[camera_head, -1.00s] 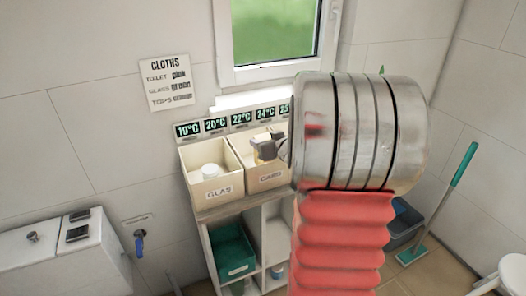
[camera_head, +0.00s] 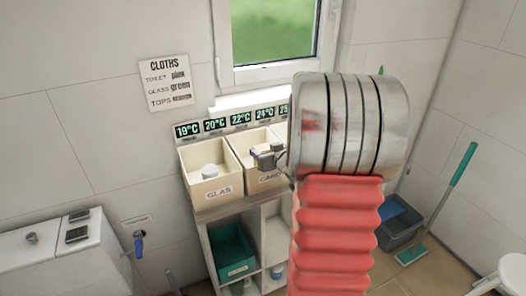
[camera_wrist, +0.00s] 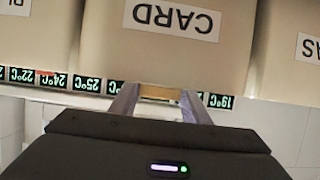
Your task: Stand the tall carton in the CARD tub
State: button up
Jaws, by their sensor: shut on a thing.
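The CARD tub (camera_head: 258,182) is a cream open box on the shelf top, right of the GLAS tub, partly hidden by my arm. In the wrist view its labelled wall (camera_wrist: 215,55) appears upside down. My gripper (camera_head: 266,159) shows at the CARD tub's opening in the head view. In the wrist view my gripper (camera_wrist: 161,101) is shut on the tall carton, of which only a narrow tan strip (camera_wrist: 161,91) shows between the fingers. The rest of the carton is hidden, so I cannot tell its tilt or whether it touches the tub.
The GLAS tub (camera_head: 190,163) stands directly left and holds a white round item (camera_head: 209,172). A temperature strip (camera_head: 215,125) runs along the wall behind the tubs. A green bin (camera_head: 235,268) sits on the shelf below. My red and metal arm blocks the right side.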

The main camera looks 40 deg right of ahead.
jog(key=shift+f, duration=0.5)
jog(key=o, duration=1)
jog(key=shift+r, duration=0.1)
jog(key=shift+r, duration=0.55)
jog(key=shift+s+r, duration=0.15)
jog(key=shift+s, duration=0.1)
jog(key=v, duration=1.1)
jog(key=shift+s+a, duration=0.1)
jog(key=shift+s, duration=0.1)
jog(key=shift+r, duration=0.1)
